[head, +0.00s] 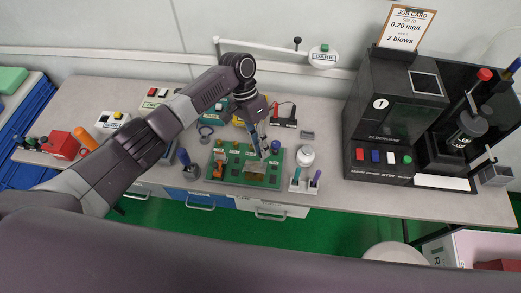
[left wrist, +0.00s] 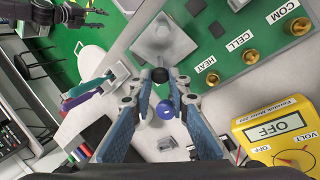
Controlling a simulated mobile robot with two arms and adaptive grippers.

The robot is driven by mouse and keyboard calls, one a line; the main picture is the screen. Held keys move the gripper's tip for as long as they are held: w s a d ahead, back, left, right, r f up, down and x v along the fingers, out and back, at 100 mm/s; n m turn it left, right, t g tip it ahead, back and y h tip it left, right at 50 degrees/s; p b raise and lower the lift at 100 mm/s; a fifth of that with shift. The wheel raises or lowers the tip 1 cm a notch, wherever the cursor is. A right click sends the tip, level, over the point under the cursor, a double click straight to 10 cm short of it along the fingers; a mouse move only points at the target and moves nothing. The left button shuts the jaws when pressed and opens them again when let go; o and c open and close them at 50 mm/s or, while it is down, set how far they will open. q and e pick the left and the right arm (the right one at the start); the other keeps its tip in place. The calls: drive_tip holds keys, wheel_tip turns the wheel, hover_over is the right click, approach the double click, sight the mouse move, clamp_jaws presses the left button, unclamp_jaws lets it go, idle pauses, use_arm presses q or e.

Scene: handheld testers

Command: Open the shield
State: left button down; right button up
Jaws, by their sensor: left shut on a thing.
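A green test board (head: 228,160) lies near the front edge of the bench, with several brass knobs and small white labels. A small see-through shield (head: 256,166) stands at its front right part. It seems to be the pale square plate in the left wrist view (left wrist: 182,42). My left gripper (head: 264,153) reaches down over the board at the shield. Its fingertips (left wrist: 160,76) are close together at the plate's edge, and the small part between them is mostly hidden. My right gripper (left wrist: 68,16) shows only small at the top left of the left wrist view.
A yellow meter (left wrist: 278,135) reading OFF is close to my left gripper. A blue knob (left wrist: 165,110) is beyond the fingers. A white pen holder (head: 298,185) and a round white pot (head: 305,156) stand right of the board. A black machine (head: 395,115) stands farther right.

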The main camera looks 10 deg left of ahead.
idle(0.4)
use_arm(q)
drive_tip(key=c, duration=1.8)
unclamp_jaws()
drive_tip(key=v, duration=1.2)
drive_tip(key=shift+w, duration=0.1)
drive_tip(key=shift+f, duration=0.1)
